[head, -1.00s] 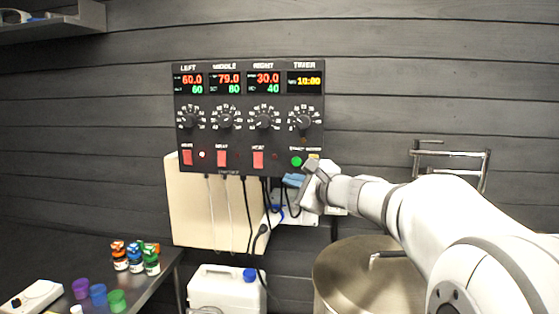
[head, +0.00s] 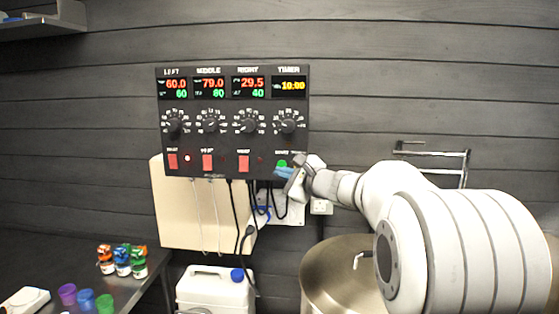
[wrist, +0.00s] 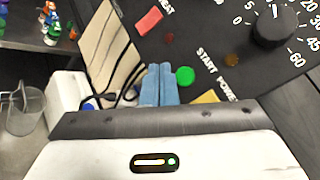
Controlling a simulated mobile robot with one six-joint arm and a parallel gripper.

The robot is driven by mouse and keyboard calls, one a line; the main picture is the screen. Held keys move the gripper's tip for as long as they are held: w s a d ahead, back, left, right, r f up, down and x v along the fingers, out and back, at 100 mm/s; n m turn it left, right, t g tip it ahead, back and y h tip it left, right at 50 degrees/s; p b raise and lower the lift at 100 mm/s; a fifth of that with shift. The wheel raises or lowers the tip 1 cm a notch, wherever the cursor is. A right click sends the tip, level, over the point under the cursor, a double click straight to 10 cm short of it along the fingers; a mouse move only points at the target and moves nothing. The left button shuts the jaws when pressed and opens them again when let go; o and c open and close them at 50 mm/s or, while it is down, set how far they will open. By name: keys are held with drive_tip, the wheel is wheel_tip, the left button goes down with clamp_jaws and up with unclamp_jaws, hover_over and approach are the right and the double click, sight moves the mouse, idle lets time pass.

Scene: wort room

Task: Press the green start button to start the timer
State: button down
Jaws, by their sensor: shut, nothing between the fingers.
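The green start button (head: 282,163) sits at the lower right of the black control panel (head: 232,142), in the timer column. The timer display (head: 289,86) reads 10:00. My gripper (head: 281,172) has its blue fingers together and empty, just below the button in the head view. In the wrist view the fingertips of my gripper (wrist: 160,68) are just left of the green button (wrist: 185,76), which is fully visible there. I cannot tell whether they touch the panel. A yellow power button (wrist: 207,97) lies beside the start button, partly cut off by my gripper body.
Red heat switches (head: 208,162) and dials (head: 289,122) share the panel. Cables (head: 232,205) hang beneath it. A steel pot (head: 335,268) stands below my arm, and a white canister (head: 214,290) stands left of it. Small bottles (head: 122,262) stand on the left bench.

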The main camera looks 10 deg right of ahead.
sight(282, 165)
drive_tip(key=shift+w+d, duration=0.25)
drive_tip(key=shift+w, duration=0.45)
drive_tip(key=shift+w+d, duration=0.2)
drive_tip(key=shift+w, duration=0.45)
idle(1.1)
drive_tip(key=shift+w+d+b, duration=0.15)
drive_tip(key=shift+w+b, duration=0.15)
drive_tip(key=shift+w, duration=0.05)
drive_tip(key=shift+w+d, duration=0.1)
drive_tip(key=shift+w, duration=0.2)
idle(0.6)
drive_tip(key=shift+s, duration=0.1)
drive_tip(key=shift+s+a+b, duration=0.25)
drive_tip(key=shift+s+b, duration=0.4)
drive_tip(key=shift+b, duration=0.05)
